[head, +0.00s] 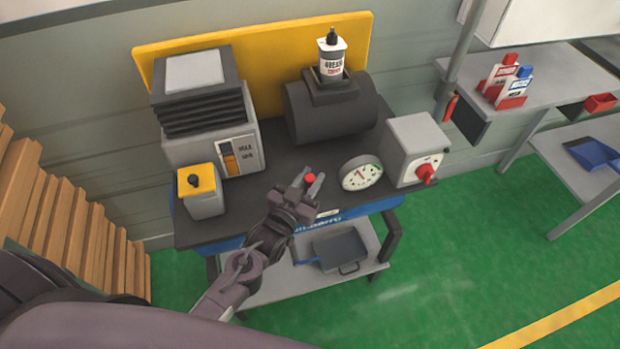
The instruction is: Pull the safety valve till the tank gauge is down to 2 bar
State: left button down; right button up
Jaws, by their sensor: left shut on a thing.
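My left gripper (309,183) reaches over the front edge of the dark bench top. It is shut on the small red knob of the safety valve (310,178), which shows between its two fingertips. The rest of the valve is hidden by the gripper. The round white tank gauge (361,172) stands just right of the gripper, facing me and tilted up. Its scale is too small to read for certain. My right gripper is not in view.
A grey switch box (413,140) with a red rotary knob stands right of the gauge. A dark cylinder (336,110) carries a grease bottle (331,55) behind. A grey ribbed machine (207,120) and a yellow-topped box (201,190) stand left. Green floor (450,270) is clear at right.

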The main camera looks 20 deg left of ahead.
pick_arm(q)
jog(key=shift+r, duration=0.1)
jog(key=shift+r+p, duration=0.75)
jog(key=shift+p, duration=0.15)
jog(key=c, duration=1.2)
grip_release()
jog(key=shift+f, duration=0.1)
